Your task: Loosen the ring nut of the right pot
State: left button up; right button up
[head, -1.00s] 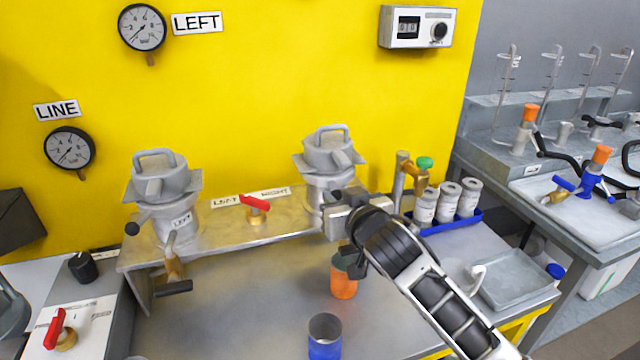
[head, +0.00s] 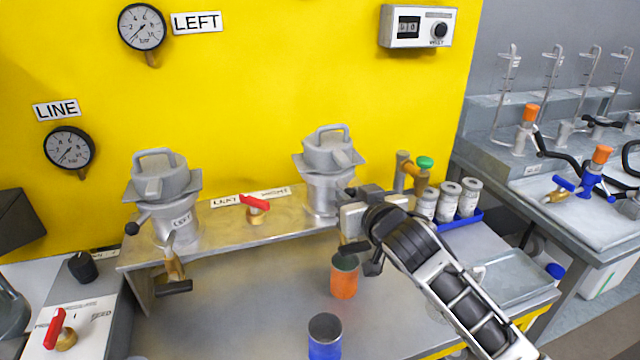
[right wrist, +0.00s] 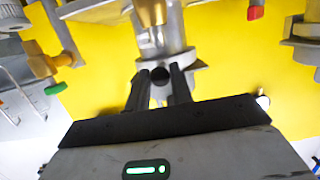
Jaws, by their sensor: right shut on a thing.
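The right pot (head: 328,155) is grey with a handled lid and stands on the right part of the metal shelf, upright. Its collar (head: 322,202) shows below the flange, partly behind my right gripper (head: 346,212). In the right wrist view my right gripper (right wrist: 160,85) has its two dark fingers on either side of a black ball knob (right wrist: 160,74) at the pot's collar. The gripper is shut on this knob, which my gripper hides in the head view. The ring nut itself is hard to make out. My left gripper is not in view.
The left pot (head: 160,180) has a lever with a black knob (head: 132,228). A red valve handle (head: 254,202) sits between the pots. An orange cup (head: 344,282) and a blue cup (head: 324,345) stand below. Grey jars (head: 448,200) in a blue tray stand at right.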

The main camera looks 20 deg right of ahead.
jog(key=shift+w+d, duration=0.1)
jog(key=shift+d, duration=0.6)
jog(key=shift+w+d, duration=0.3)
jog(key=shift+d, duration=0.65)
jog(key=shift+o, duration=0.3)
jog(key=shift+w+d+r, duration=0.1)
jog(key=shift+w+d, duration=0.1)
jog(key=shift+d, duration=0.25)
jog(key=shift+w+d+r, duration=0.1)
jog(key=shift+w+d, duration=0.1)
jog(key=shift+d, duration=0.2)
jog(key=o, duration=1.5)
jog(key=shift+w+f, duration=0.15)
jog(key=shift+f, duration=0.05)
jog(key=shift+a, duration=0.1)
